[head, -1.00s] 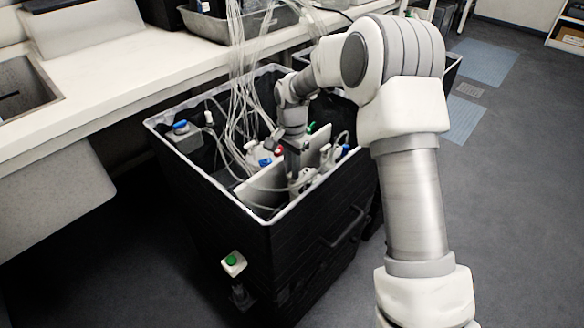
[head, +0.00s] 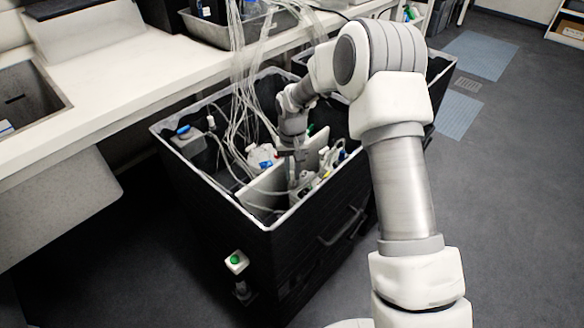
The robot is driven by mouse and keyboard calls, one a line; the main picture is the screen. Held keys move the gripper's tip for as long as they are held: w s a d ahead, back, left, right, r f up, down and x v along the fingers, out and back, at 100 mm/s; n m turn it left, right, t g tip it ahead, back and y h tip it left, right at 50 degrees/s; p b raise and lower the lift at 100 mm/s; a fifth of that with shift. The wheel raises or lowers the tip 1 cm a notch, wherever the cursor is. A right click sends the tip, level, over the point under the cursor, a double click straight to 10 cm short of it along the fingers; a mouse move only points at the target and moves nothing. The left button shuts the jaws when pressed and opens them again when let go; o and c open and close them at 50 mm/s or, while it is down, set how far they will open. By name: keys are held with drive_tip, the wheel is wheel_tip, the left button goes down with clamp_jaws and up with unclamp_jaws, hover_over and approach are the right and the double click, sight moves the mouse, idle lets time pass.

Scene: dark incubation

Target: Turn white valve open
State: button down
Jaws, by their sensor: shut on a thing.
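The white valve cannot be made out clearly; it is small and mostly hidden by my gripper and the tubing. My gripper (head: 291,172) reaches down into the black open-topped bin (head: 225,200), beside an upright white divider panel (head: 268,190). Its fingers are shut on a small pale thing low in the bin, which may be the white valve. A white container with red and blue parts (head: 262,157) stands just left of my gripper. Small bottles and fittings (head: 334,154) stand to its right.
Clear tubes (head: 243,90) hang from above into the bin, close to my arm. A blue-capped bottle (head: 187,139) stands in the bin's left corner. A green button (head: 236,260) is on the bin's front. A white bench (head: 120,85) runs behind; the floor at right is free.

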sight(293, 176)
drive_tip(key=n+p, duration=0.1)
drive_tip(key=n, duration=0.3)
drive_tip(key=shift+d+r+n+p, duration=0.1)
drive_tip(key=shift+n+p, duration=0.2)
drive_tip(key=shift+p, duration=0.1)
drive_tip(key=shift+n+p, duration=0.55)
drive_tip(key=shift+n, duration=1.35)
drive_tip(key=c, duration=1.1)
unclamp_jaws()
drive_tip(key=shift+c, duration=0.2)
wheel_tip(293, 176, up, 17)
drive_tip(key=p, duration=0.3)
drive_tip(key=shift+r+p, duration=0.15)
drive_tip(key=shift+p, duration=0.15)
